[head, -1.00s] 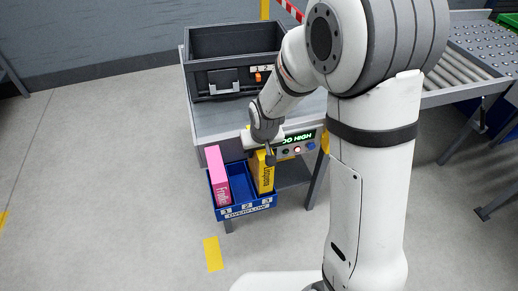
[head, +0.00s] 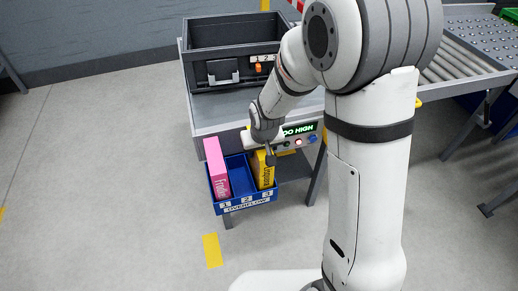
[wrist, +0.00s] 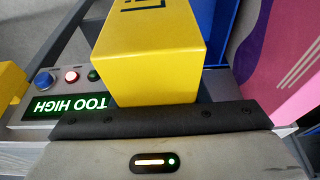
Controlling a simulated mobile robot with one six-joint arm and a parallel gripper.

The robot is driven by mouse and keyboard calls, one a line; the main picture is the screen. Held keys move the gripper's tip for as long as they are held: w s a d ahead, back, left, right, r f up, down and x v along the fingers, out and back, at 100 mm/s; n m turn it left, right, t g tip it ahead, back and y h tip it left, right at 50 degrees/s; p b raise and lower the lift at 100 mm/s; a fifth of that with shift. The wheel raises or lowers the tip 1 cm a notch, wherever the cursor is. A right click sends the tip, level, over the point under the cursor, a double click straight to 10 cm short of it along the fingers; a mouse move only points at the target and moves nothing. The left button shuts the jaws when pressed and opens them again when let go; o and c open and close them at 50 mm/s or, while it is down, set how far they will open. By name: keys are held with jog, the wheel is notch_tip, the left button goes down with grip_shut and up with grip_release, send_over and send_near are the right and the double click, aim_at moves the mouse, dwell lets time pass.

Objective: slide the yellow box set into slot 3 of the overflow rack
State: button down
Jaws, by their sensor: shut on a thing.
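The yellow box set (head: 263,172) stands upright in slot 3, the right-hand slot of the blue overflow rack (head: 247,206), in the head view. My gripper (head: 270,158) is at its top and shut on it; the arm hides part of the box. In the wrist view the yellow box (wrist: 145,55) rises from behind the dark edge of my gripper (wrist: 160,120). How deep the box sits in the slot is hard to tell. A pink box (head: 217,170) stands in slot 1. Slot 2 (head: 239,178) between them is empty.
The rack hangs at the front of a grey table. A dark bin (head: 230,50) stands on the table. A panel with a green "TOO HIGH" display (head: 299,130) and buttons is just right of my gripper. A roller conveyor (head: 465,65) is at the right.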

jog(key=shift+f+b, duration=0.5)
jog(key=shift+f, duration=0.2)
jog(key=shift+c, duration=1.8)
grip_release()
jog(key=shift+r, duration=0.1)
jog(key=shift+r+p, duration=2.8)
jog(key=shift+r, duration=1.1)
